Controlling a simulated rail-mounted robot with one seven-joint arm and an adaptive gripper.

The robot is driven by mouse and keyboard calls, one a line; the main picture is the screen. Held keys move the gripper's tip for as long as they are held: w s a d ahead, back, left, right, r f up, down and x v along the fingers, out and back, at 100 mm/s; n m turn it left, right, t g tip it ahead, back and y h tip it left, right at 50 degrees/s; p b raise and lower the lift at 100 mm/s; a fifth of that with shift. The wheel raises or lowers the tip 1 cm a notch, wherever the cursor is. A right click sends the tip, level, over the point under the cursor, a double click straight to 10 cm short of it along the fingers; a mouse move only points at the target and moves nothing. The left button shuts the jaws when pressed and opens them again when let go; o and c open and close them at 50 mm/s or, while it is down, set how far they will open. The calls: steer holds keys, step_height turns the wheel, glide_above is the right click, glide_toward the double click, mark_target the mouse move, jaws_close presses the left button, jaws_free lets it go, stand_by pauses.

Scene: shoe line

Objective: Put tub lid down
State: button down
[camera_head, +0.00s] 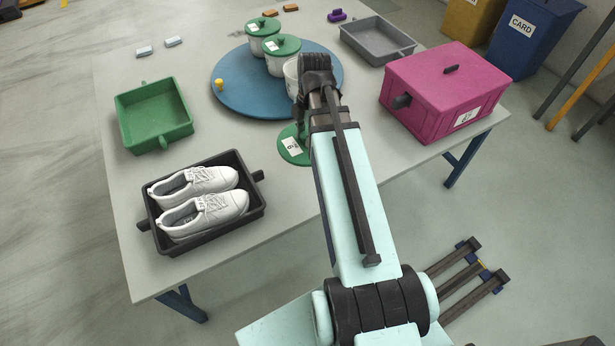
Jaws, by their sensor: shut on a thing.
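A round green tub lid (290,157) with a white label is low at the table's front edge, in front of the blue round board. My gripper (302,130) is over it from above and is shut on it, with the wrist hiding the grip. I cannot tell whether the lid touches the table. A white tub (291,70) stands on the blue round board behind my wrist, which hides part of it. Two other white tubs with green lids (283,46) (263,27) stand behind it on the board.
The table (240,135) also holds a black tray (254,212) with white shoes (205,212), a green tray (150,130), a pink box (440,85) and a grey tray (375,38). The blue board (230,90) carries a small yellow peg. Bare table lies left of the lid.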

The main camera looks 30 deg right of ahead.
mark_target(305, 180)
step_height(305, 180, down, 19)
steer(key=shift+f+p, duration=0.1)
steer(key=shift+p, duration=0.4)
steer(key=shift+f, duration=0.1)
stand_by(0.3)
steer(key=c, duration=0.8)
jaws_free()
step_height(305, 180, up, 12)
steer(key=d+b, duration=0.1)
steer(key=shift+w+d, duration=0.15)
steer(key=shift+d, duration=0.1)
